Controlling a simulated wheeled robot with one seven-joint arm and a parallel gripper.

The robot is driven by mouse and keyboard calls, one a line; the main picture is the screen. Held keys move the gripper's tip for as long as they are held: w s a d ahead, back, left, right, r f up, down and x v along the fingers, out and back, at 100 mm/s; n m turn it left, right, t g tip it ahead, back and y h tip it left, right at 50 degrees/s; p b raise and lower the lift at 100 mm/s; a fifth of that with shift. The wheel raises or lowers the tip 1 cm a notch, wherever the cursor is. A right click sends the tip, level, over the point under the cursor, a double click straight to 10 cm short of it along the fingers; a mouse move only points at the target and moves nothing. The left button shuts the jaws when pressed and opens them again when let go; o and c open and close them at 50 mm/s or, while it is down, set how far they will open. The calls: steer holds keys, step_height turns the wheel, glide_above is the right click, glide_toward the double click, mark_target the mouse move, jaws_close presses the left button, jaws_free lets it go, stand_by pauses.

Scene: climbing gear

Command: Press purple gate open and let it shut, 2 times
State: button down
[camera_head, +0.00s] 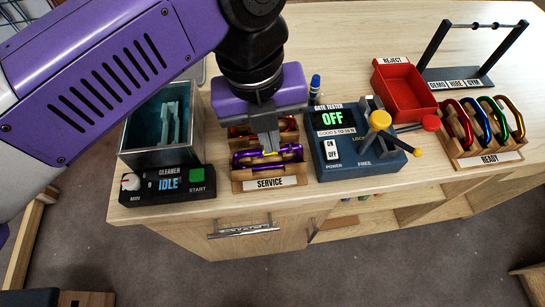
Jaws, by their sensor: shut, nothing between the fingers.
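A purple carabiner (281,163) lies in the front of the wooden rack labelled SERVICE (297,180). Its gate is too small and too covered to tell whether it is open or shut. My gripper (270,150) is shut and empty, pointing down at the rack. Its fingertips are at or just above the purple carabiner; I cannot tell whether they touch it. A carabiner with red and gold tones (240,131) sits behind it in the same rack, partly hidden by my gripper.
The cleaner (197,196), reading IDLE, stands left of the rack. The gate tester (328,177), reading OFF, with its yellow knob (380,120), stands close on the right. Farther right are a red REJECT bin (405,98) and a READY rack (490,158) with several carabiners.

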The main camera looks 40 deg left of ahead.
steer(key=shift+f+b, duration=0.3)
steer(key=shift+f, duration=0.2)
steer(key=shift+r+p, duration=1.65)
steer(key=shift+r, duration=1.95)
